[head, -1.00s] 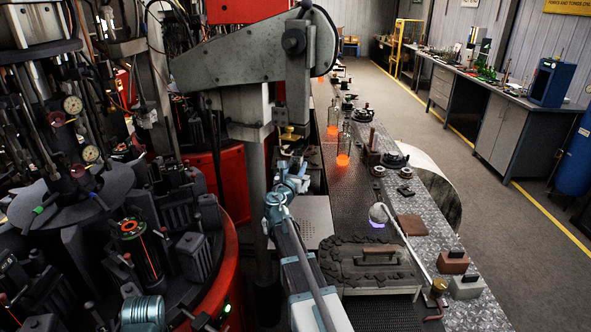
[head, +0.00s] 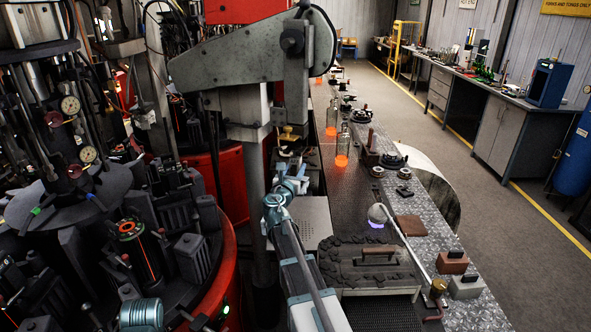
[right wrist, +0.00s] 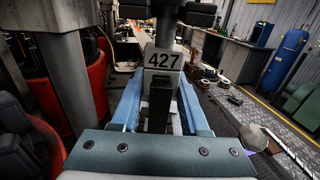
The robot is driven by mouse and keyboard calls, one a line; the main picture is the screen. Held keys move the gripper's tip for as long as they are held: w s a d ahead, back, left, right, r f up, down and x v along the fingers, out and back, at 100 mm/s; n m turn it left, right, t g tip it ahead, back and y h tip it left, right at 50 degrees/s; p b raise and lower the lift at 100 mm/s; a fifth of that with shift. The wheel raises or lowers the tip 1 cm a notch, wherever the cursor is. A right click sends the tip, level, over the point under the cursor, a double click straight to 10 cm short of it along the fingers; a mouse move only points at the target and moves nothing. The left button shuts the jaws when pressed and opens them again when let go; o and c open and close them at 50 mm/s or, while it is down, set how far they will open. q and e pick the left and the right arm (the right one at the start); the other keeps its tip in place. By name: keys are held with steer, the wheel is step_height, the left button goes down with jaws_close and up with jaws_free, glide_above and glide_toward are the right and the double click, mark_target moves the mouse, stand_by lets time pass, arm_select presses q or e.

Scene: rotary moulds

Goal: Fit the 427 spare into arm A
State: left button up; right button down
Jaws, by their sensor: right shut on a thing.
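My right gripper (right wrist: 160,90) is shut on a dark upright part (right wrist: 157,104) between its blue fingers. Just beyond it is a pale grey block (right wrist: 163,59) marked 427. The dark part and the block look like one piece, the 427 spare. In the head view my right gripper (head: 293,178) is beside the grey column, below the big grey overhead arm (head: 240,65). The held piece is small and partly hidden there. No letter A is readable, so I cannot tell which arm is A. My left gripper is out of view.
A rotary mould table (head: 190,295) with dark moulds stands at left. A conveyor with glowing glassware (head: 341,161) runs away in the middle.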

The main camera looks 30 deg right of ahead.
stand_by(0.3)
steer(key=shift+c, duration=1.6)
jaws_free()
steer(key=v, duration=1.4)
steer(key=shift+d, duration=0.15)
